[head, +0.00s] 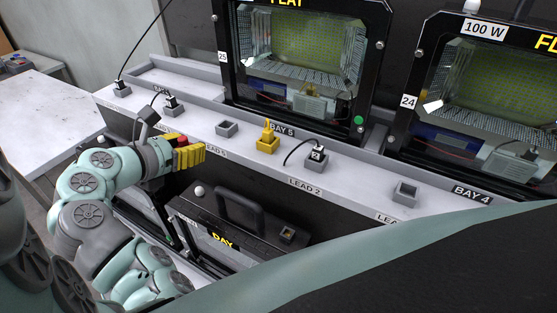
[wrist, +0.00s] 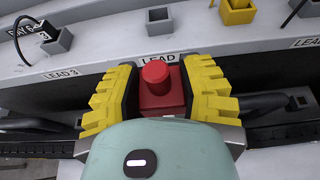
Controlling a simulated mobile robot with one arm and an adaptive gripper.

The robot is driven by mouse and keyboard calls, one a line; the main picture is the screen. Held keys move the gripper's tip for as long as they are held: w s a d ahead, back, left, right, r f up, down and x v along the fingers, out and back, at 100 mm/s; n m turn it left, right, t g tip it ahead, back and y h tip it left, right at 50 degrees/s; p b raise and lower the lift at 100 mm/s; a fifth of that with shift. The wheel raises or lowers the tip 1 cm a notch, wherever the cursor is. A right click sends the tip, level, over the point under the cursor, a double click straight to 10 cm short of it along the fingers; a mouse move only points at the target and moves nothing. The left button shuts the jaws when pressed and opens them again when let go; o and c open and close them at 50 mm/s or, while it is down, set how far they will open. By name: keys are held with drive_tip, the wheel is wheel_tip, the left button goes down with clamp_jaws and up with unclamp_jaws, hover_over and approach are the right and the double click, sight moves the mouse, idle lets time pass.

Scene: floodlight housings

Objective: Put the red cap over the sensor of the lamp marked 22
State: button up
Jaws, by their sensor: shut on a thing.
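My gripper (head: 189,153) is shut on the red cap (head: 182,140), in front of the ledge in the head view. In the wrist view the cap (wrist: 156,86) shows as a square red block with a round knob, between the yellow fingers of my gripper (wrist: 158,100). No lamp with the number 22 can be read. The framed lamps at the back carry the labels 25 (head: 222,57) and 24 (head: 408,102). A black lamp with a handle and yellow lettering (head: 222,240) lies below the ledge, its number not legible.
The grey ledge (head: 345,180) holds small square sockets, a yellow plug (head: 267,138), and black plugs with leads (head: 316,153). A white dome (head: 473,6) sits on top of the lamp marked 24. A pale table (head: 45,110) stands at the left.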

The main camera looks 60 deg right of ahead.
drive_tip(key=shift+w+d, duration=0.25)
hover_over(199, 187)
wheel_tip(199, 187, down, 5)
drive_tip(key=shift+s+f, duration=0.1)
drive_tip(key=shift+s, duration=0.05)
drive_tip(key=shift+f+b, duration=0.3)
drive_tip(key=shift+f, duration=2)
drive_tip(key=shift+f, duration=0.1)
drive_tip(key=shift+f, duration=0.35)
drive_tip(key=shift+f, duration=0.15)
drive_tip(key=o, duration=1.1)
